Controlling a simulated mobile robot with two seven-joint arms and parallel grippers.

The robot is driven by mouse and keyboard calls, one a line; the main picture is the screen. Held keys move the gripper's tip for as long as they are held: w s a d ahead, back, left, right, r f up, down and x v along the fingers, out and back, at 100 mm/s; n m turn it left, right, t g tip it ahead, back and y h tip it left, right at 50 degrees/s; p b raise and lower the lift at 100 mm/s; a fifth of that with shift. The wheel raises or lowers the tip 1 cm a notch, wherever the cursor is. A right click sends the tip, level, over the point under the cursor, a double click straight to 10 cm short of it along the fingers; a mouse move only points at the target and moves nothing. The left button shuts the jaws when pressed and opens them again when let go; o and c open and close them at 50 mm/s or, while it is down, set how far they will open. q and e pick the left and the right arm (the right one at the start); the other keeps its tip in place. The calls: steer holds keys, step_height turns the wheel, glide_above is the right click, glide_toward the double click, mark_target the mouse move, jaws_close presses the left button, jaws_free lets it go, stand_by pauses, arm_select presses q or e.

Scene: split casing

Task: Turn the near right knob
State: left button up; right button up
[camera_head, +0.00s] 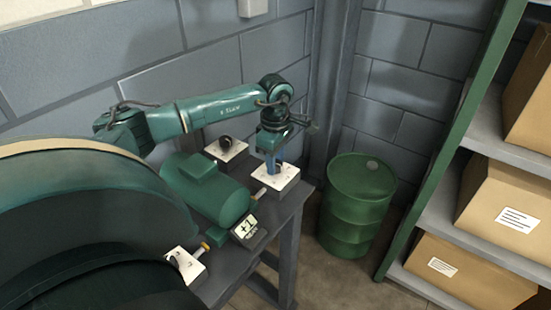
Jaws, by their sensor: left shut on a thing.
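My left gripper (273,166) points down over a white square plate (289,178) at the right end of the bench. Its blue fingers are shut on the knob there, which they mostly hide. A second white plate (238,154) with a dark round knob (225,142) is farther back and to the left, apart from the gripper. A third white plate (191,268) is at the near left, partly covered at the picture's lower left. My right gripper is not in view.
A green drum (357,205) stands right of the bench. A shelf (440,218) with cardboard boxes (505,205) is farther right.

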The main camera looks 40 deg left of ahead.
arm_select(q)
steer(key=shift+c, duration=1.4)
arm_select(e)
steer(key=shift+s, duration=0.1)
